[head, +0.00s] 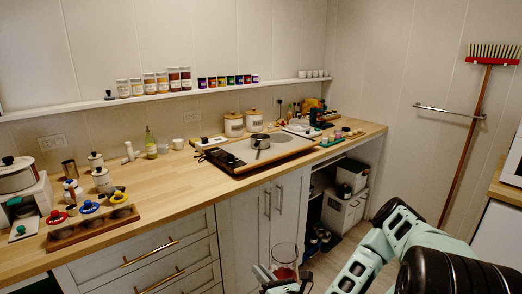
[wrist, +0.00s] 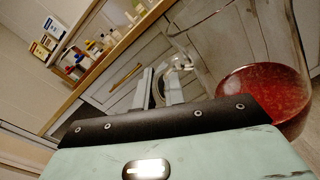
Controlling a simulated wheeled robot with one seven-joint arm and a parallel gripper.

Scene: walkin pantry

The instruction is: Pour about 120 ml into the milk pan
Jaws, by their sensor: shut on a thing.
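The milk pan (head: 260,141) is a small metal pan standing on the dark hob (head: 229,160) set on the counter. My gripper (head: 284,285) is low in front of the cabinet doors, below the counter top and well apart from the pan. It is shut on a clear glass jug (head: 285,254) holding red liquid. In the wrist view the jug (wrist: 290,45) fills the right side, with the red liquid (wrist: 262,95) in its lower part. My fingertips (wrist: 166,90) show left of the jug's body. The pan's inside cannot be made out.
The wooden counter (head: 188,167) has a front edge above the jug. Canisters (head: 234,124) and a bottle (head: 151,144) stand behind and left of the hob. Jars and coloured lids crowd the left end. Bare counter lies left of the hob. An open cabinet (head: 335,195) is at right.

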